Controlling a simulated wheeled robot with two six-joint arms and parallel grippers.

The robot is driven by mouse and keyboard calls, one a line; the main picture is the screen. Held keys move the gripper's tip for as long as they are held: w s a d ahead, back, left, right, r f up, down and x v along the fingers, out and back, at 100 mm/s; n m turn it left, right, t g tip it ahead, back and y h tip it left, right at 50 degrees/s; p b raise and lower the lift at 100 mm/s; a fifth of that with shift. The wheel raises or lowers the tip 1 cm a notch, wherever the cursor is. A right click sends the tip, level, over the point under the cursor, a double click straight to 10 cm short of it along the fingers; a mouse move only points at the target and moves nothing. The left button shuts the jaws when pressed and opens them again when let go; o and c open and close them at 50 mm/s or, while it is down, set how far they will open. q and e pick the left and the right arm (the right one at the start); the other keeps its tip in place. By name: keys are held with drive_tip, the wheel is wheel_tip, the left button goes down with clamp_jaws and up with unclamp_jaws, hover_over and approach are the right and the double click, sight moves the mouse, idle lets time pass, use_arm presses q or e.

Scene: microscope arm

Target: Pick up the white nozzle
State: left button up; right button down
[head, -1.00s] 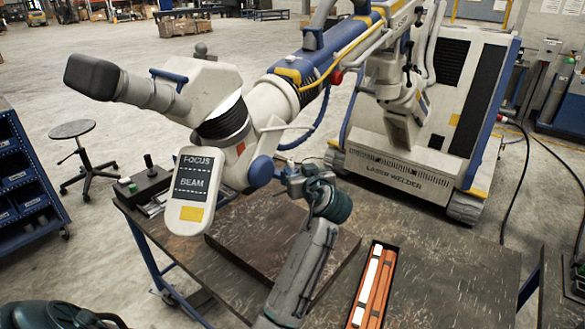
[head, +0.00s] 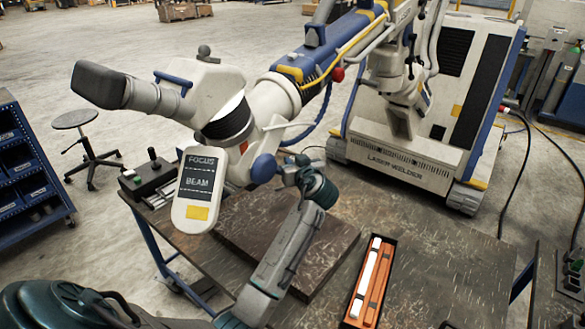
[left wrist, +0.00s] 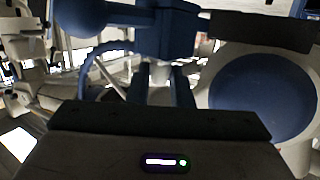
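A white elongated piece (head: 364,275), the likeliest white nozzle, lies in a narrow black-edged tray (head: 391,262) beside orange pieces. I cannot tell for sure that it is the nozzle. My right gripper is not seen.
The white FOCUS/BEAM panel (head: 200,190) hangs left of my left gripper. A dark square plate (head: 250,235) lies on the table under my forearm. The table right of the tray (head: 455,270) is clear. A control box (head: 148,180) stands at the left edge.

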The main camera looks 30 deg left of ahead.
use_arm(q)
clamp_jaws()
